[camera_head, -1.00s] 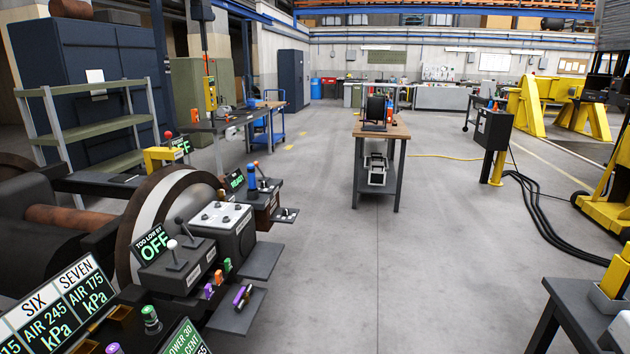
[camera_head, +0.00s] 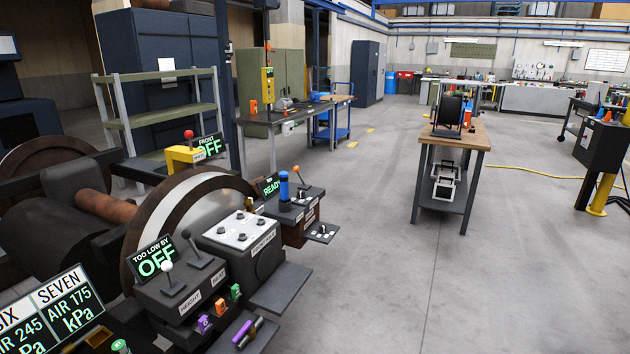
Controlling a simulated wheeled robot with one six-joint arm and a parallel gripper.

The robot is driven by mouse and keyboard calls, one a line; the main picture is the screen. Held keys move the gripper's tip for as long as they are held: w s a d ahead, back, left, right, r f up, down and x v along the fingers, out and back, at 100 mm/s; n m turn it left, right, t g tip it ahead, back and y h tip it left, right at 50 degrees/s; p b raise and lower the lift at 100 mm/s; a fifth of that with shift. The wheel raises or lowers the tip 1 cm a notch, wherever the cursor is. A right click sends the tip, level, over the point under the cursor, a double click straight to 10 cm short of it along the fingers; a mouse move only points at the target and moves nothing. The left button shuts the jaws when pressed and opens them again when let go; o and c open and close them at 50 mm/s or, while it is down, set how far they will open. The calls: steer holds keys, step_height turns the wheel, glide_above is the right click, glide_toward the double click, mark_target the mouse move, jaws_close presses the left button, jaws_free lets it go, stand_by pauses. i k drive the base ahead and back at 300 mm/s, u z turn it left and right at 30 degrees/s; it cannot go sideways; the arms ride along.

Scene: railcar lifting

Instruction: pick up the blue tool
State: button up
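A blue upright cylinder (camera_head: 284,187), perhaps the blue tool, stands on a dark control box (camera_head: 293,203) beside the green READY sign (camera_head: 270,186), right of the big wheel. A smaller blue item (camera_head: 319,97) shows on the far workbench; its shape is too small to tell. My gripper is not in view.
Lever consoles (camera_head: 177,284) and a brown-rimmed wheel (camera_head: 140,232) fill the lower left. A small shelf (camera_head: 280,288) juts out and a purple tool (camera_head: 243,333) lies nearby. A wood-topped table (camera_head: 468,136) stands at right. Grey floor (camera_head: 375,250) between is clear.

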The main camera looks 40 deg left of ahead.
mark_target(284, 175)
steer(key=u, duration=0.2)
steer(key=i, duration=1.65)
steer(key=u, duration=1.35)
steer(key=i, duration=1.1)
steer(key=u, duration=0.65)
steer(key=i, duration=0.45)
steer(key=z, duration=0.05)
